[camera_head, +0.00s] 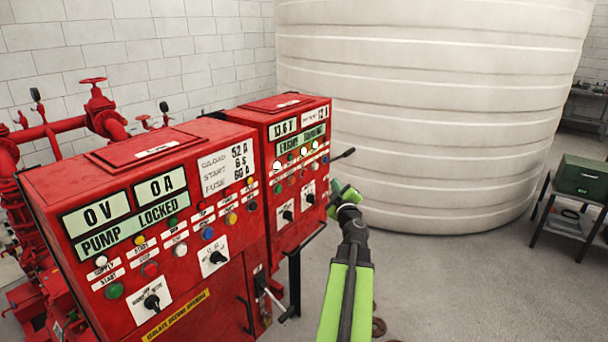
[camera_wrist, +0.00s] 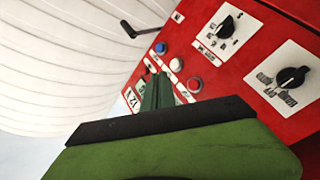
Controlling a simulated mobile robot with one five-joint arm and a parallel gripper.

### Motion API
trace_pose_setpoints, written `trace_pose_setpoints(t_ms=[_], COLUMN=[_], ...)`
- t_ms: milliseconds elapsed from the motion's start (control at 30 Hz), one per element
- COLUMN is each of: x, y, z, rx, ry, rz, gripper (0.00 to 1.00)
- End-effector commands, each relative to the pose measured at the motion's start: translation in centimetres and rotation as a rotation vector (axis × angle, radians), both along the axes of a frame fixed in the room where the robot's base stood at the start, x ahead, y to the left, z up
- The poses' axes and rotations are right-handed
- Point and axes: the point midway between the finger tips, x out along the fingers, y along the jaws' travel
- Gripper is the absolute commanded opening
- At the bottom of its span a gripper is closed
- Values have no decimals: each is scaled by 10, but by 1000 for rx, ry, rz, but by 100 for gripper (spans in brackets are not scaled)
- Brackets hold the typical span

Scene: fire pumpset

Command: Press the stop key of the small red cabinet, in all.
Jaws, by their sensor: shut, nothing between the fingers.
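The small red cabinet (camera_head: 297,222) stands behind and to the right of a larger red cabinet. Its sloped panel carries displays, several buttons and two black rotary knobs. My gripper (camera_head: 337,188) is shut and empty beside the cabinet's right edge. Its fingers (camera_wrist: 158,92) point towards the panel and hide part of it; contact cannot be told.
The larger red cabinet (camera_head: 225,295) shows "PUMP LOCKED". A black lever (camera_head: 343,154) sticks out at the small cabinet's right side. A big white tank (camera_head: 430,110) stands behind. Red pipework is at left. A green box (camera_head: 582,178) sits on a stand at right. The floor between is largely clear.

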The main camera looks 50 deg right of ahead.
Motion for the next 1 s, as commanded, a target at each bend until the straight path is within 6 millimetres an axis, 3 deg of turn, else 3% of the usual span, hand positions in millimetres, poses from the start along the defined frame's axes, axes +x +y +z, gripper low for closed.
trace_pose_setpoints(t_ms=[600, 1000], x=[77, 89], y=[-1, 0], z=[0, 0], rx=[0, -1], ry=[-1, 0], rz=[1, 1], gripper=[0, 0])
